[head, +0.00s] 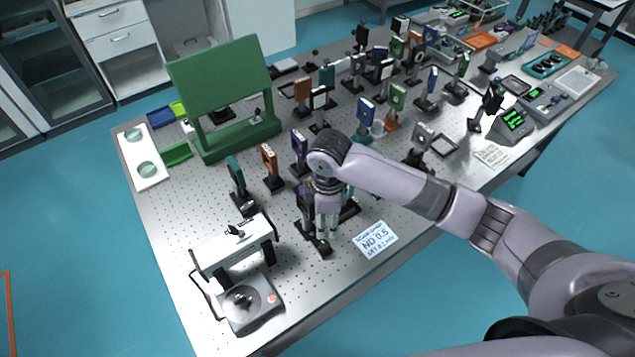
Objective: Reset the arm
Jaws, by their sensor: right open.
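My right arm reaches in from the lower right over the optical table (185,235). My right gripper (326,232) points down near the table's front edge, beside a dark optic mount (312,238) on a black base. It is open, but its fingertips are small in the picture. I cannot tell whether the fingers touch that mount. My left gripper and left arm are not in view.
A white label card (374,240) lies right of the gripper. A device with a round knob (250,302) stands at the front left. A green board (222,85) stands behind. Several optic mounts crowd the middle and back. The left front of the table has bare room.

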